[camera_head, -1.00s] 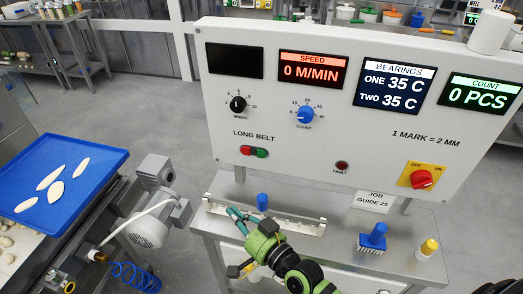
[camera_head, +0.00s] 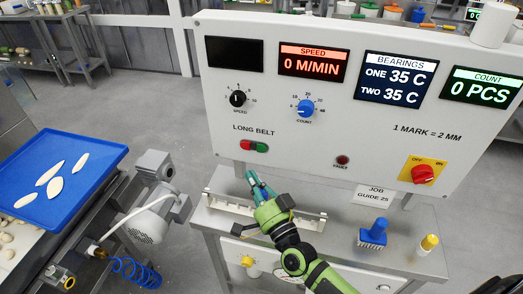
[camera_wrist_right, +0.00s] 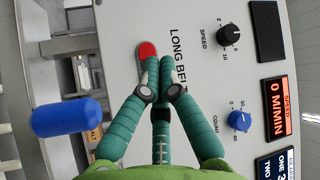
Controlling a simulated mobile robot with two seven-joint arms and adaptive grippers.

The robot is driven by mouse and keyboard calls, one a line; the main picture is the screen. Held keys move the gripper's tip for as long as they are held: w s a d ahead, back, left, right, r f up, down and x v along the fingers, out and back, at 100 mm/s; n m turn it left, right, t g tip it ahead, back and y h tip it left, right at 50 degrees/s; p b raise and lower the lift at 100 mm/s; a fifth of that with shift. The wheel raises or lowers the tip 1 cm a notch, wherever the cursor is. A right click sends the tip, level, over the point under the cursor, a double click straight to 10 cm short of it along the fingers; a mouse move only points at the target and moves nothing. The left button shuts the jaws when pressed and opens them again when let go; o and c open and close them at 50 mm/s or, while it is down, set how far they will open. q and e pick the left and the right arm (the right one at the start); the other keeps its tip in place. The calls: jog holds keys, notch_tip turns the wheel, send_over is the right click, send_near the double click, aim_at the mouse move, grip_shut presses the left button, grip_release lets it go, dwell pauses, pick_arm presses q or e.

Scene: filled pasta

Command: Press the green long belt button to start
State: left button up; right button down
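The green long belt button (camera_head: 262,147) sits right of a red button (camera_head: 246,146) under the LONG BELT label on the white control panel (camera_head: 310,135). My right gripper (camera_head: 251,175) is below the two buttons in the head view, with its teal fingers pointing up toward the panel. In the right wrist view, the fingers of my right gripper (camera_wrist_right: 160,68) are drawn together with nothing between them. The red button (camera_wrist_right: 147,50) shows just past their tips there; the green one is hidden behind the fingers. Contact cannot be seen. My left gripper is not in view.
A steel table (camera_head: 334,236) below the panel holds a white rail, a blue-handled brush (camera_head: 373,233) and a yellow-capped bottle (camera_head: 427,245). A blue peg-like thing (camera_wrist_right: 68,117) shows beside the fingers. A blue tray (camera_head: 95,149) with pasta pieces is at left.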

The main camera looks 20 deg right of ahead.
aim_at(262, 148)
jog(key=shift+w+d+b, duration=0.4)
jog(key=shift+w+d, duration=0.25)
jog(key=shift+w, duration=0.3)
jog(key=shift+w+d+b, duration=0.35)
jog(key=shift+w+d, duration=0.3)
jog(key=shift+w, duration=0.3)
jog(key=shift+w+d+b, duration=0.4)
jog(key=shift+w+d, duration=0.25)
jog(key=shift+w, duration=0.3)
jog(key=shift+w+d, duration=0.1)
jog(key=shift+w, duration=0.05)
jog(key=shift+w+d, duration=0.1)
jog(key=shift+w, duration=0.1)
jog(key=shift+w+d+b, duration=0.25)
jog(key=shift+w+b, duration=0.1)
jog(key=shift+s, duration=0.1)
jog(key=shift+s+a+p, duration=0.45)
jog(key=shift+s+p, duration=0.05)
jog(key=shift+s, duration=0.15)
jog(key=shift+a, duration=0.1)
